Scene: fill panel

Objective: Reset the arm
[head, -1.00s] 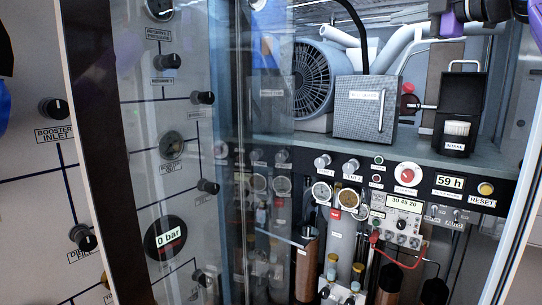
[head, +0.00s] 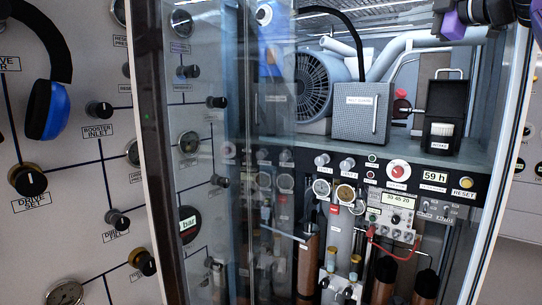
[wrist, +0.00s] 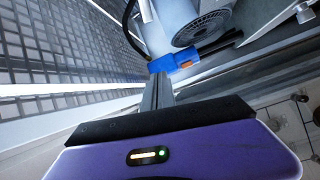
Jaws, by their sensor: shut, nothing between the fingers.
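My gripper (wrist: 157,82) is in the wrist view, with its purple body across the bottom and its narrow grey fingers together and empty. The fingertips appear just in front of a blue part with an orange patch (wrist: 186,62); I cannot tell whether they touch it. In the head view only dark and purple parts of my arm show at the top right corner, and the fingers are out of frame.
A glass door (head: 225,150) stands in front of the cabinet's left side. Inside, a shelf (head: 460,165) carries a fan (head: 312,88), a grey box (head: 361,112) and a black intake box (head: 443,117). Blue ear defenders (head: 40,108) hang on the left panel.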

